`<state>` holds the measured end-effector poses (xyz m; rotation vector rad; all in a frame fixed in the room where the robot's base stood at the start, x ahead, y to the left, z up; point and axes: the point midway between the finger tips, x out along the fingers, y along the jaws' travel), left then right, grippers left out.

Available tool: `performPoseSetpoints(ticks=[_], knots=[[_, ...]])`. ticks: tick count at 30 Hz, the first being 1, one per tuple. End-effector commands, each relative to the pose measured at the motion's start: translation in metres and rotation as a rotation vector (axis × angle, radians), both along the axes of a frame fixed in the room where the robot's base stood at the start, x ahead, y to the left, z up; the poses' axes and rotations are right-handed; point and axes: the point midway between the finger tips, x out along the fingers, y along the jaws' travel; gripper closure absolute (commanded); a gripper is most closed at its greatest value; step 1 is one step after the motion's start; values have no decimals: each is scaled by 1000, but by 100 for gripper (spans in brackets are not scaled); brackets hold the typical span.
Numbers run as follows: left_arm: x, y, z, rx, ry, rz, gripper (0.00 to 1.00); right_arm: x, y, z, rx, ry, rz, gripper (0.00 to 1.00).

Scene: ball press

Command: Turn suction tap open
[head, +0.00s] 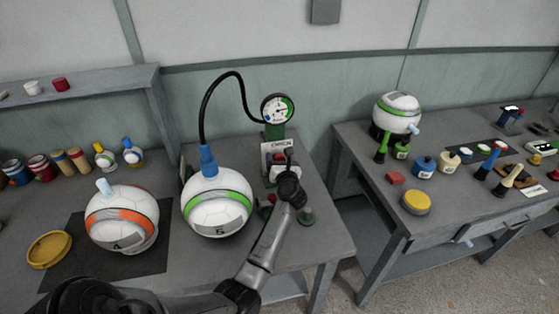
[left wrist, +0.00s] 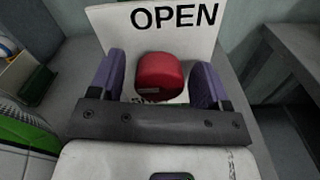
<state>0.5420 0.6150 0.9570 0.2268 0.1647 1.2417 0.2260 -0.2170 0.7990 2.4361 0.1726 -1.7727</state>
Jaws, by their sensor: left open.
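The suction tap's red knob (left wrist: 158,77) sits in front of a white sign plate (left wrist: 108,18) marked OPEN at the top in the left wrist view. Lettering below the knob is mostly hidden. My left gripper (left wrist: 161,62) is open, with one purple finger on each side of the knob and visible gaps between fingers and knob. In the head view my left gripper (head: 284,166) is at the sign (head: 268,147), below the round pressure gauge (head: 277,108), and covers most of the tap. My right gripper is not in view.
A ball with a green band (head: 217,203) stands left of my arm, with a blue fitting and black hose (head: 205,105) running to the gauge. An orange-banded ball (head: 122,218) is farther left. A second table (head: 350,150) with several small items stands right, across a gap.

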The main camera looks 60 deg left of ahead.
Motion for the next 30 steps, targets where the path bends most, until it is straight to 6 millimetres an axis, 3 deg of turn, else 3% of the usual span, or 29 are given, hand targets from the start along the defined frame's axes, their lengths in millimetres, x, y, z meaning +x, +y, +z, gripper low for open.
performPoseSetpoints(ticks=[9, 24, 30], knots=[[0, 1, 0, 0, 0, 0, 30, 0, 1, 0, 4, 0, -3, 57], [0, 1, 0, 0, 0, 0, 78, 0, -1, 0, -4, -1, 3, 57], [0, 1, 1, 4, 15, 0, 78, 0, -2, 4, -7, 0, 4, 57]])
